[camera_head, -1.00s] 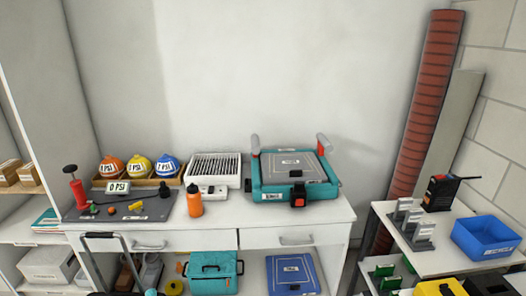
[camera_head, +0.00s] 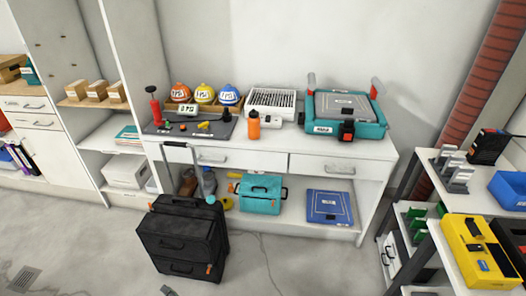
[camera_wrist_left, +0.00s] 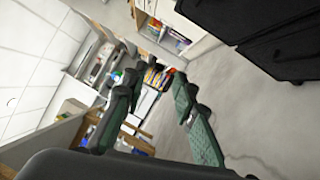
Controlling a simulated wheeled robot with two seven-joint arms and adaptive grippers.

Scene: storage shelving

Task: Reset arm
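My left gripper (camera_wrist_left: 157,80) shows in the left wrist view with its two green-padded fingers spread well apart. Nothing is between the fingers, only the distant shelving and floor behind them. In the head view only a small grey tip, likely of this gripper, shows at the bottom edge, left of the middle. My right gripper is in neither view. The task names no object.
A black wheeled case (camera_head: 185,240) stands on the floor before the white workbench (camera_head: 250,156). The bench holds helmets, an orange bottle (camera_head: 253,126) and a teal device (camera_head: 345,113). A shelf rack with a yellow case (camera_head: 480,250) is at right. Open floor lies between.

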